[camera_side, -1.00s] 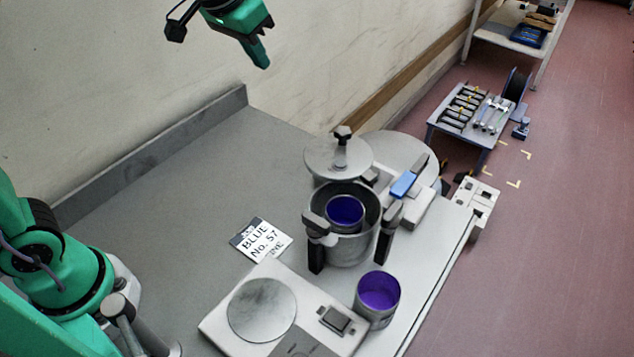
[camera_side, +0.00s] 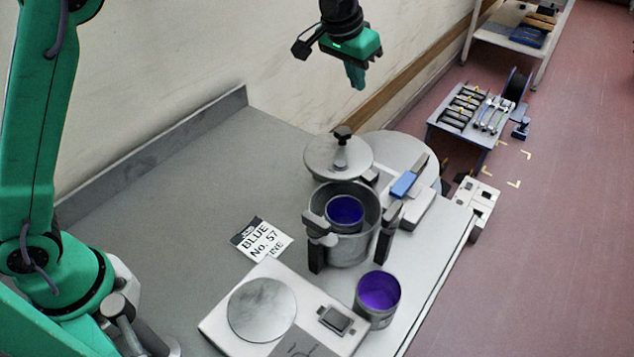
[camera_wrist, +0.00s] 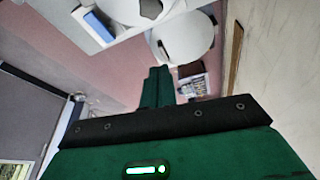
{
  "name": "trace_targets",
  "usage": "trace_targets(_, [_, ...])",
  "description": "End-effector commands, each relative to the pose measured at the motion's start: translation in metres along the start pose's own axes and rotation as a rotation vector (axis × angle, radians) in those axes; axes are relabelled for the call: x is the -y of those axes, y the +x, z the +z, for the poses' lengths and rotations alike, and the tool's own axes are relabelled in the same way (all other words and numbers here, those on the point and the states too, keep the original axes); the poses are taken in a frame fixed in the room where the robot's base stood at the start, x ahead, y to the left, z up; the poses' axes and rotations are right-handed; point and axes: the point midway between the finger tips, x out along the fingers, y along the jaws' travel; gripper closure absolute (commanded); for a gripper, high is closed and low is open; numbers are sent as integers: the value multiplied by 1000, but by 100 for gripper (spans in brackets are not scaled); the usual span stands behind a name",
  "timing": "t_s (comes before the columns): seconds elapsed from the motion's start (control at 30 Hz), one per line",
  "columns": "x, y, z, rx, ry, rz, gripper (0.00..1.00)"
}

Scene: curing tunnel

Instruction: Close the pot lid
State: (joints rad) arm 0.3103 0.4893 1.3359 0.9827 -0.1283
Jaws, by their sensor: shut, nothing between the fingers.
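The pot (camera_side: 352,250) is a grey cylinder with dark handles on the bench, its mouth uncovered. A smaller can with a blue-violet inside (camera_side: 345,211) sits in it. The lid (camera_side: 322,160) is a pale grey disc with a dark knob (camera_side: 342,133) on a stem, at the back side of the pot and off its mouth. My gripper (camera_side: 357,76) is high above and behind the lid, touching nothing. Its fingers are together and empty, pointing down; they also show in the wrist view (camera_wrist: 156,86). Which pale discs in the wrist view are the lid I cannot tell.
A blue-topped device (camera_side: 403,184) stands right of the lid. An open can of purple (camera_side: 379,291) is in front of the pot, beside a scale (camera_side: 262,308). A label card (camera_side: 262,239) lies left. The bench's left rear is clear; a wall (camera_side: 200,60) runs behind.

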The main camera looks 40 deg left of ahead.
Motion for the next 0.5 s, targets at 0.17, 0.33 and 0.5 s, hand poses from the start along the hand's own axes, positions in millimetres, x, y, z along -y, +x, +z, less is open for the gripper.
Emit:
trace_targets(0.17, [-1,1,-1,0,0,0,100])
trace_targets(0.33, [0,6,0,1,0,0,100])
trace_targets(0.5, [1,19,0,2,0,-1,100])
